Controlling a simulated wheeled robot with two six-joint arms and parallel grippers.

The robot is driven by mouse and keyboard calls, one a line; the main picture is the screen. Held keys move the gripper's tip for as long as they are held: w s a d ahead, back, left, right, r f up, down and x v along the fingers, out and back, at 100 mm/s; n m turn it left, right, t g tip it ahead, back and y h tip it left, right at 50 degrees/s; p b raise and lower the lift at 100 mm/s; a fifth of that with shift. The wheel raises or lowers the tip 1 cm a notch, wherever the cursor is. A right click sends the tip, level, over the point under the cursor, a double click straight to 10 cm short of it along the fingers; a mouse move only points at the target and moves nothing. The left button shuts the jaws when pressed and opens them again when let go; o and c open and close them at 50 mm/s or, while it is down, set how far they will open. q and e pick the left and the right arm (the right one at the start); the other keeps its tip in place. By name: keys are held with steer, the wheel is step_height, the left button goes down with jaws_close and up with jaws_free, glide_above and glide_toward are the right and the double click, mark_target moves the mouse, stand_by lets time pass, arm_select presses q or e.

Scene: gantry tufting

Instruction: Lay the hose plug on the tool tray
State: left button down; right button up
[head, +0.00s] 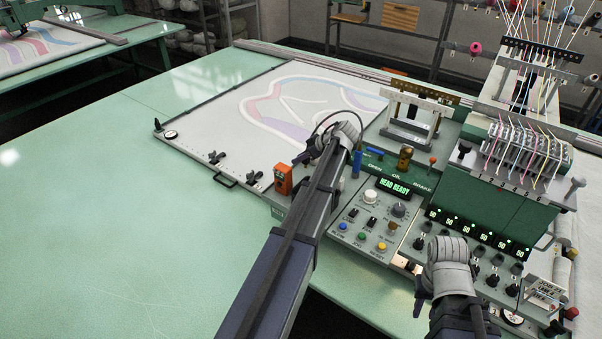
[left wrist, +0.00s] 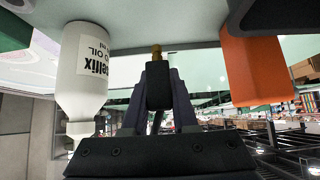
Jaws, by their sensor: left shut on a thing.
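My left gripper (head: 304,157) is above the near left edge of the control console, beside an orange box (head: 283,179). In the left wrist view its fingers (left wrist: 157,85) are shut on a small dark piece with a brass tip (left wrist: 156,49), which looks like the hose plug. A thin dark hose (head: 326,119) arches over the wrist in the head view. The grey surface (left wrist: 200,14) bearing the orange box (left wrist: 256,70) and a white oil bottle (left wrist: 84,70) may be the tool tray; I cannot be sure. My right gripper (head: 420,296) is low over the console's front; its fingers are unclear.
The console (head: 345,215) carries buttons, knobs and a lit display (head: 394,187). A yarn-threaded tufting head (head: 520,150) stands at right. A framed cloth (head: 235,125) with a coloured pattern lies behind the left gripper. The green table (head: 110,220) is clear at left.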

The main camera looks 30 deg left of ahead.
mark_target(301, 173)
arm_select(q)
steer(key=shift+f+b, duration=1.8)
steer(key=shift+f, duration=0.1)
steer(key=shift+f, duration=0.15)
steer(key=c, duration=0.7)
jaws_free()
